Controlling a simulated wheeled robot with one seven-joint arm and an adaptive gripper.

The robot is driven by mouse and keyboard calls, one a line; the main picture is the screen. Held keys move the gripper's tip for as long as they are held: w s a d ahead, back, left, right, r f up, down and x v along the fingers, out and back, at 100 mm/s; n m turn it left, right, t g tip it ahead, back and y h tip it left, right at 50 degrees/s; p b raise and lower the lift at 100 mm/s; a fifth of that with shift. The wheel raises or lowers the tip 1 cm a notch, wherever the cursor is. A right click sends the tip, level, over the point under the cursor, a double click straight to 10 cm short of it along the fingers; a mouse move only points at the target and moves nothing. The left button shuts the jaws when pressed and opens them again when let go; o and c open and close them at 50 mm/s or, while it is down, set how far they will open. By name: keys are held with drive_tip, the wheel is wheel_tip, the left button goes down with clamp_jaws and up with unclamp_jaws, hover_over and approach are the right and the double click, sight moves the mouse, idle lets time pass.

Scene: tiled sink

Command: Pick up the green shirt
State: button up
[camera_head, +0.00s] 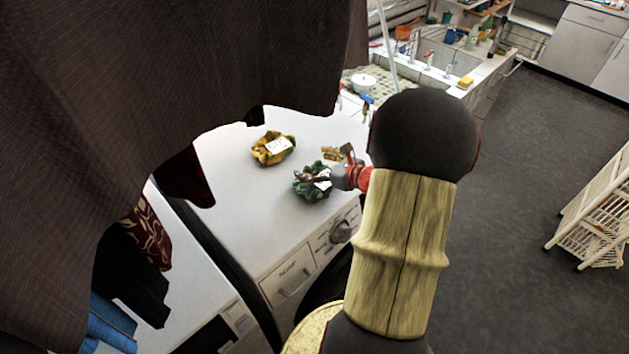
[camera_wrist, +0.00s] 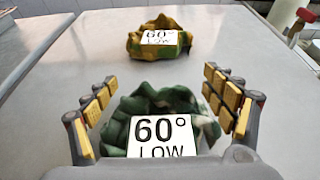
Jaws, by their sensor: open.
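The green shirt (camera_head: 313,182) is a crumpled dark green bundle with a white label, lying on the white top of a washing machine (camera_head: 222,150). In the wrist view the green shirt (camera_wrist: 160,106) shows close up, with pale patches and a label reading "60° LOW". My gripper (camera_head: 328,172) is at the shirt in the head view. In the wrist view my gripper (camera_wrist: 165,105) is open, with one finger on each side of the shirt. Whether the fingers touch the cloth I cannot tell. The shirt's lower part is hidden by the gripper.
A yellow and dark crumpled cloth (camera_head: 272,148) with a similar label lies farther back; it also shows in the wrist view (camera_wrist: 158,40). Dark hanging cloth (camera_head: 180,70) covers the upper left. A sink counter (camera_head: 440,62) stands behind. A white rack (camera_head: 600,205) stands right; the floor between is clear.

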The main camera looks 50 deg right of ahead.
drive_tip(key=x, duration=0.5)
drive_tip(key=shift+b, duration=0.4)
drive_tip(key=c, duration=1.5)
drive_tip(key=shift+c, duration=0.2)
